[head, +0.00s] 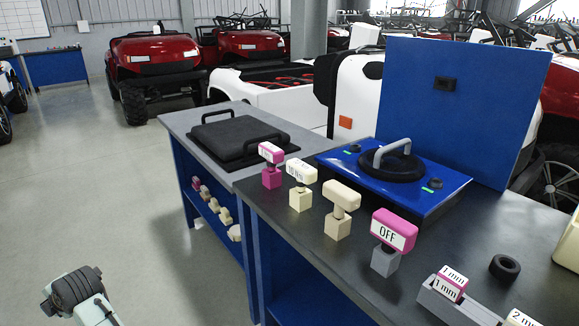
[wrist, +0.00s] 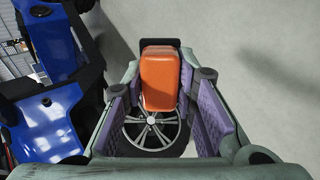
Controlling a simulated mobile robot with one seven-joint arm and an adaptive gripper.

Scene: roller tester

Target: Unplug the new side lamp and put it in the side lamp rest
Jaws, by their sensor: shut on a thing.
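The side lamp (wrist: 160,80) is an orange block with rounded edges, in the middle of the wrist view. My gripper (wrist: 160,88) has its purple-padded fingers on either side of it, shut on it. A black piece (wrist: 160,43) shows at the lamp's far end; I cannot tell whether it is part of the lamp or a socket. My gripper does not show in the head view; only a part of my arm is at the lower left. I cannot make out the side lamp rest for certain in either view.
In the head view a dark-topped bench (head: 300,213) bears several labelled blocks and a blue unit (head: 440,200) with a grey handle. The wrist view shows a spoked wheel (wrist: 152,132) beyond the fingers and blue parts (wrist: 45,122) at left.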

